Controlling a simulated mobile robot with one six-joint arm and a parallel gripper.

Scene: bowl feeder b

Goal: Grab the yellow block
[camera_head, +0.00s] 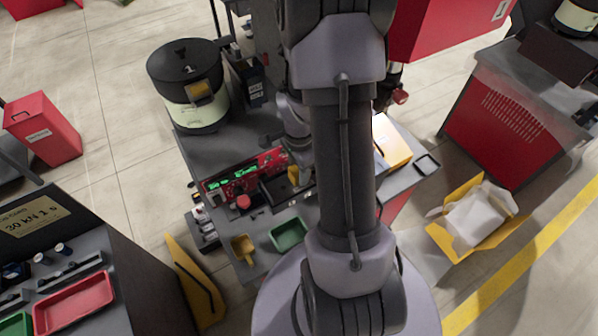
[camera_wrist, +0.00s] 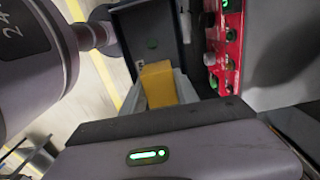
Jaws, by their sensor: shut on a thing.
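The yellow block (camera_wrist: 158,84) is in the wrist view, between the pale fingers of my gripper (camera_wrist: 160,92). My gripper is shut on it. The block's lower end is hidden by the gripper body with its green light. In the head view a small yellow piece, most likely the same block (camera_head: 294,174), shows just left of my arm, by the dark tray beside the red control panel. My arm hides most of the gripper in that view. I cannot tell whether the block touches the surface under it.
A red control panel (camera_head: 243,174) with buttons stands close by the gripper. A black-lidded bowl feeder (camera_head: 187,80) is behind it. A green tray (camera_head: 288,234) and a yellow-brown scoop-like tray (camera_head: 243,246) lie in front. A yellow box (camera_head: 393,143) is right of my arm.

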